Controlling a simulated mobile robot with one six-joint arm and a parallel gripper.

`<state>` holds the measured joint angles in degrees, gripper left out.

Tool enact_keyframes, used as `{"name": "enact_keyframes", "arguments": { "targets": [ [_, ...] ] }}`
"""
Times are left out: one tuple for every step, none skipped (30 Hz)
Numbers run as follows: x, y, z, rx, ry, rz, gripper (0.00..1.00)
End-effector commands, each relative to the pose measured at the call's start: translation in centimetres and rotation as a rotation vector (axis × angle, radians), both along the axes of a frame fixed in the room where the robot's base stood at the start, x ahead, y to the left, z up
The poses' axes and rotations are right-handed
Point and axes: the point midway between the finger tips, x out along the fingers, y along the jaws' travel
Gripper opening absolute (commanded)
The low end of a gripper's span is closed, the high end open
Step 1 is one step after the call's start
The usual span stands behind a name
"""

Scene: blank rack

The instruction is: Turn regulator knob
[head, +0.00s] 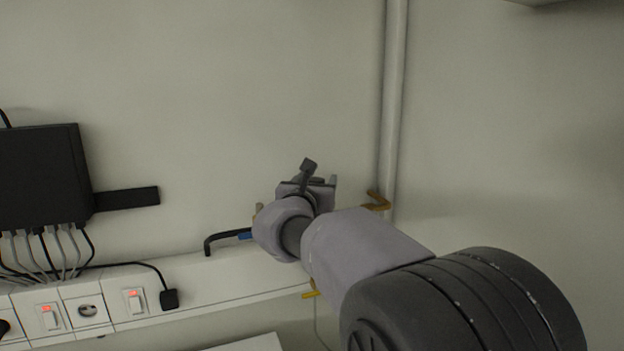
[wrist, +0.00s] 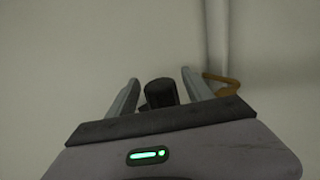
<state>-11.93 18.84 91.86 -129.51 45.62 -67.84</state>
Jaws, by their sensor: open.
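My gripper (wrist: 160,77) is open, with its two grey fingers standing apart in the wrist view. A short dark cylindrical knob (wrist: 160,93) shows between the fingers, with a visible gap to the right finger and a smaller one to the left. I cannot tell whether the left finger touches it. In the head view my gripper (head: 322,184) is close to the wall at the lower centre, and my own arm hides the knob and most of the regulator there.
A pale vertical pipe (head: 392,100) with a brass fitting (head: 378,202) stands right of my gripper. A bent black hose (head: 224,237) with a blue end lies to the left. A white socket strip (head: 210,283) and a black box (head: 40,175) are further left. The wall above is clear.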

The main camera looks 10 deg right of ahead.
Motion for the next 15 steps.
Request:
{"name": "enact_keyframes", "arguments": {
  "targets": [
    [-0.01, 0.02, -0.01, 0.0, 0.0, 0.0, 0.59],
    [-0.02, 0.02, -0.01, 0.0, 0.0, 0.0, 0.59],
    [-0.03, 0.02, -0.01, 0.0, 0.0, 0.0, 0.59],
    [-0.03, 0.02, -0.01, 0.0, 0.0, 0.0, 0.54],
    [-0.04, 0.03, 0.0, 0.0, 0.0, 0.0, 0.48],
    [-0.04, 0.03, 0.0, 0.0, 0.0, 0.0, 0.4],
    [-0.04, 0.03, 0.0, 0.0, 0.0, 0.0, 0.34],
    [-0.05, 0.03, 0.0, 0.0, 0.0, 0.0, 0.28],
    [-0.05, 0.03, 0.0, 0.0, 0.0, 0.0, 0.2],
    [-0.05, 0.03, 0.0, 0.0, 0.0, 0.0, 0.14],
    [-0.05, 0.03, 0.0, 0.0, 0.0, 0.0, 0.08],
    [-0.05, 0.03, 0.0, 0.0, 0.0, 0.0, 0.01],
    [-0.05, 0.03, 0.0, 0.0, 0.0, 0.0, 0.0],
    [-0.05, 0.03, 0.01, 0.0, 0.0, 0.0, 0.0],
    [-0.05, 0.04, 0.01, 0.0, 0.0, -0.001, 0.0]
  ]
}}
